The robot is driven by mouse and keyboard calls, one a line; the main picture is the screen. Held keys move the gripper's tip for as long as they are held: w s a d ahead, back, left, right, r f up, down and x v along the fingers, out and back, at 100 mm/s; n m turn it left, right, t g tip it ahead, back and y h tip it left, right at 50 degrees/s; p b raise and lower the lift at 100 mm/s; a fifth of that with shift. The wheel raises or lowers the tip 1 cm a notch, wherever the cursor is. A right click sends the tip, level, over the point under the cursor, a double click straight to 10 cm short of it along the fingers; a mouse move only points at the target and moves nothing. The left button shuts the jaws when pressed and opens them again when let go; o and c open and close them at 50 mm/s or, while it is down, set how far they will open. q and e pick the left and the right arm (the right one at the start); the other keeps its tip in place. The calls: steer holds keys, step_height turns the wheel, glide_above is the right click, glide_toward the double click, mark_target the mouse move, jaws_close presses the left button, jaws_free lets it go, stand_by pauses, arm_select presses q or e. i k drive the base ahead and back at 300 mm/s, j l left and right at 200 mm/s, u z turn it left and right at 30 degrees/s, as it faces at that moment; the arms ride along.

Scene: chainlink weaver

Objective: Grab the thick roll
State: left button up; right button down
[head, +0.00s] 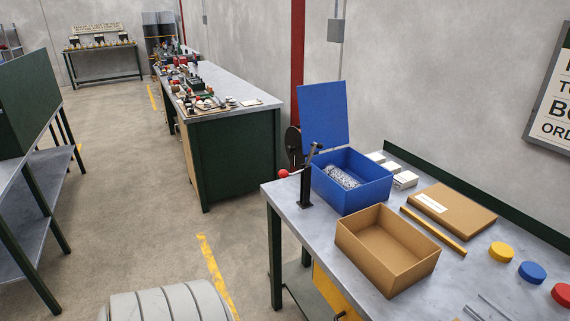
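A grey, mesh-patterned roll (342,177) lies inside an open blue box (352,198) on the metal workbench (370,304) at the right. The box walls hide its lower part. It is the only mesh roll I can make out, and its thickness is hard to judge from here. The blue lid (324,115) stands raised behind the box. Neither of my grippers shows in the head view.
A black lever with a red knob (283,173) stands left of the blue box. An open cardboard box (387,250) is in front, with a flat brown package (452,210), a yellow bar (433,231) and coloured discs (532,272) to the right. Open floor (130,220) lies left.

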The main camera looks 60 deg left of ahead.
mark_target(346, 182)
steer(key=u, duration=1.45)
steer(key=i+j, duration=0.25)
steer(key=i+j+z, duration=0.9)
steer(key=j, duration=0.25)
